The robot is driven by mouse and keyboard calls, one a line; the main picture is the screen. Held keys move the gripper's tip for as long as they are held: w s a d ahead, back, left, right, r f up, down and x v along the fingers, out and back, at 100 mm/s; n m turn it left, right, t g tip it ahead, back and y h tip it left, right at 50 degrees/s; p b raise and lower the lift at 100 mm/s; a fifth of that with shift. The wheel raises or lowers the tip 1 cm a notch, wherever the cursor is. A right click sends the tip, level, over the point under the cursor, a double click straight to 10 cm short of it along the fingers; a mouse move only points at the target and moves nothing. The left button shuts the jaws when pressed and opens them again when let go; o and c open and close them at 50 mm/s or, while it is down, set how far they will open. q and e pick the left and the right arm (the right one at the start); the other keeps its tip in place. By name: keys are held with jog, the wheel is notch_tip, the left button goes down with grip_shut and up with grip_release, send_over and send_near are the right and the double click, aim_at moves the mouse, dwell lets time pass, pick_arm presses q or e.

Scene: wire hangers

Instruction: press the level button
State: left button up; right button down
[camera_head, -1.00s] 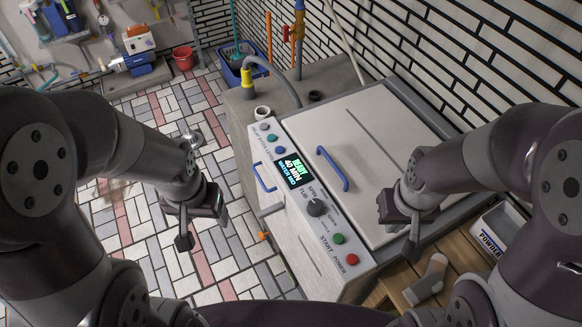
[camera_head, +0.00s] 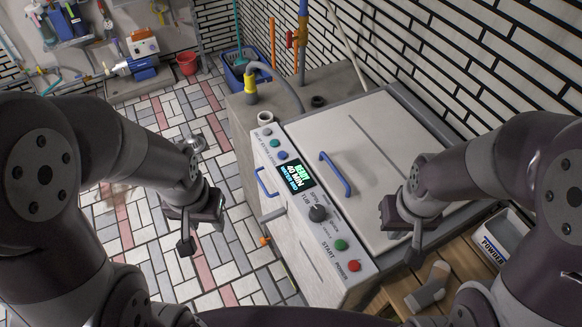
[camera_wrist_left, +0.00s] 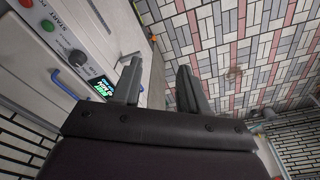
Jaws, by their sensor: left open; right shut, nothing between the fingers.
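The washing machine's sloped control panel (camera_head: 300,205) has a row of three small round buttons at its far end: a grey one (camera_head: 266,132), a teal one (camera_head: 274,143) and a blue one (camera_head: 282,155). The labels beside them are small; the one by the blue button seems to read LEVEL. The display (camera_head: 297,176) reads READY, 40 MIN, WATER MID. My left gripper (camera_head: 203,232) is open and empty, left of the panel and apart from it; in the left wrist view its fingers (camera_wrist_left: 160,75) are spread. My right gripper (camera_head: 410,240) is shut and empty over the lid's near right side.
The panel also has a dark knob (camera_head: 318,213), a green button (camera_head: 341,244) and a red button (camera_head: 354,266). A blue handle (camera_head: 336,174) rises from the lid (camera_head: 375,150); another (camera_head: 265,183) is on the front. A powder box (camera_head: 500,240) stands right.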

pick_arm(q)
grip_shut()
dwell(1.4)
